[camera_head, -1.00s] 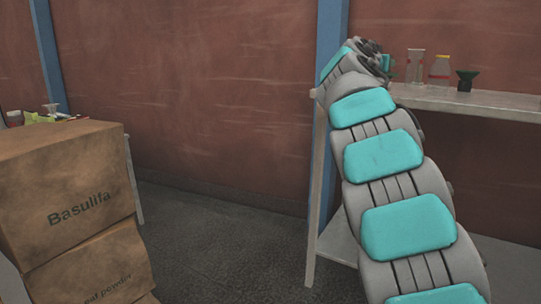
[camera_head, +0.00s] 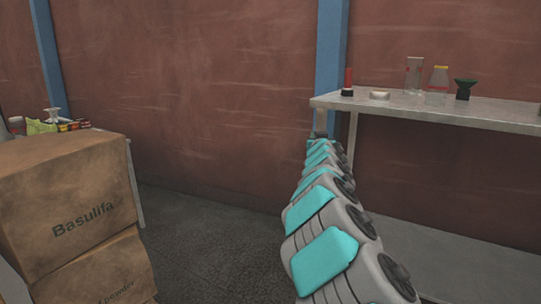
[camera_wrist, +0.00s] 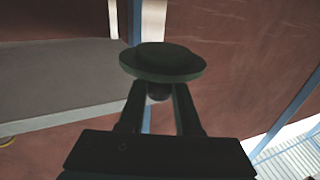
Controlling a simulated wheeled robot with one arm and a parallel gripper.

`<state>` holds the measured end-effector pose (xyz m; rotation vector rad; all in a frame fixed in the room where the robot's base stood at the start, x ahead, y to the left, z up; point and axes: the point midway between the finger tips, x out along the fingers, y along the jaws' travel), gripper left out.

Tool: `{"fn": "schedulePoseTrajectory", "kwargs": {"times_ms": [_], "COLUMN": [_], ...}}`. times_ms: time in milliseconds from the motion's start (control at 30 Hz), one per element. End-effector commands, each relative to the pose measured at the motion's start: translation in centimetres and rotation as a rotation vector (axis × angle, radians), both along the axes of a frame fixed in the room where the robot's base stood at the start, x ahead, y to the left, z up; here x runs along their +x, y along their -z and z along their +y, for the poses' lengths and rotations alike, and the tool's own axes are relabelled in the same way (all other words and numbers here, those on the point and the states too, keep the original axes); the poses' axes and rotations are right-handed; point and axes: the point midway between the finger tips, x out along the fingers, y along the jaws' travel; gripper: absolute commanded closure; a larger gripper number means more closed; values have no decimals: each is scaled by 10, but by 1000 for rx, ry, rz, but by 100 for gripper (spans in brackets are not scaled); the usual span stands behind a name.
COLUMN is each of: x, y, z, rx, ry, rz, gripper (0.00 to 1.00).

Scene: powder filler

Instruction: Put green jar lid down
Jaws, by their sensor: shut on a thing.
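The green jar lid (camera_wrist: 163,60) is dark green and round, with a raised middle, and fills the upper centre of the wrist view. My gripper (camera_wrist: 160,92) is shut on the lid's underside and holds it at the fingertips, clear of any surface I can see. In the head view my arm reaches away to the left end of the table (camera_head: 430,110); the gripper and the lid cannot be made out there.
On the table stand a red-and-black item (camera_head: 348,83), a small white round piece (camera_head: 379,95), a clear glass vessel (camera_head: 413,76), a yellow-topped jar (camera_head: 438,85) and a dark green funnel-like piece (camera_head: 464,88). Cardboard boxes (camera_head: 65,190) are stacked at left.

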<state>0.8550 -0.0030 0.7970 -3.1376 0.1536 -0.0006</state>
Motion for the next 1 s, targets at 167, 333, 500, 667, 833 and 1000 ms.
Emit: {"fn": "schedulePoseTrajectory", "kwargs": {"times_ms": [167,333,500,667,833,1000], "x": [-2,-9,-27,-51,-71,-79], "y": [25,52,85,105,113,115], "z": [16,30,34,24,10,4], "rx": [5,6,2,-2,-2,0], "ry": [-48,-99,-133,-128,-109,-99], "rz": [7,6,9,5,2,0], "gripper": [100,100,100,100,100,100]}}
